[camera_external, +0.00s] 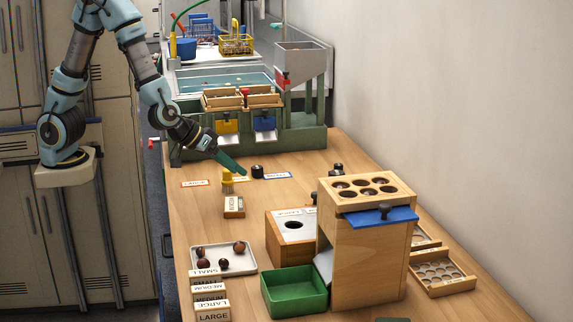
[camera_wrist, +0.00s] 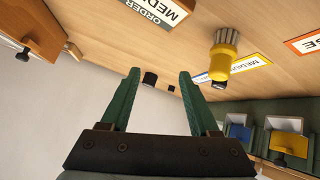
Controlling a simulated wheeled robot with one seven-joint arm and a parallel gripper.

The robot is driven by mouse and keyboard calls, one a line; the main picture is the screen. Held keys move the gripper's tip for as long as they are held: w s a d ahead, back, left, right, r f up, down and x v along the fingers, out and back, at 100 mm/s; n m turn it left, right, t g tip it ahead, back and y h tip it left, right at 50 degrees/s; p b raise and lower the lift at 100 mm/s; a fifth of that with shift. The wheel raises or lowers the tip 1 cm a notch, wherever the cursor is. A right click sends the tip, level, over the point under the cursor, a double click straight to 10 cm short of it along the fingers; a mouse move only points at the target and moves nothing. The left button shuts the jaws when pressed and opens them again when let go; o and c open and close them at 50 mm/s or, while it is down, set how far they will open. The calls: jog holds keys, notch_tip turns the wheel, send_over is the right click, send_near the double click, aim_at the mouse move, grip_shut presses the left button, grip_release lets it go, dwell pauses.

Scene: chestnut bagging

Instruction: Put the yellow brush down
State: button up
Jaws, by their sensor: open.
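The yellow brush (camera_external: 227,182) is on the table by the yellow-edged label. In the wrist view the brush (camera_wrist: 224,62) shows its grey-brown bristles towards the table and its yellow body pointing away from it, so it looks upright. My gripper (camera_external: 229,163) is just above and close to the brush in the external view. In the wrist view my gripper (camera_wrist: 157,75) has its two green fingers wide apart with nothing held between them. The brush is outside them, just past the right finger, and looks apart from it.
A small black knobbed piece (camera_external: 257,172) stands right of the brush. The ORDER block (camera_external: 234,207) lies in front. The green sorting stand (camera_external: 300,141) is behind. A wooden box (camera_external: 365,260), green bin (camera_external: 294,292) and chestnut tray (camera_external: 235,263) stand nearer. Bare table lies left of the ORDER block.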

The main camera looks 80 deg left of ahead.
jog(key=s+a+m+g, duration=0.1)
jog(key=s+a, duration=0.1)
jog(key=s+a+m+g+h, duration=0.1)
jog(key=s+a, duration=0.1)
jog(key=s, duration=0.1)
jog(key=s+a+m+g, duration=0.1)
jog(key=s+a+g, duration=0.1)
jog(key=shift+s+f+m+h, duration=0.2)
jog(key=shift+s+m+h, duration=0.1)
jog(key=shift+s+h, duration=0.1)
jog(key=s+a+g, duration=0.1)
jog(key=s+a, duration=0.1)
jog(key=s, duration=0.1)
jog(key=s+a+m+g+y, duration=0.1)
jog(key=s+a, duration=0.2)
jog(key=s+a+g, duration=0.1)
jog(key=s+a, duration=0.2)
jog(key=shift+a+f+m+g, duration=0.1)
jog(key=shift+f+m+g, duration=0.05)
jog(key=shift+m+g, duration=0.25)
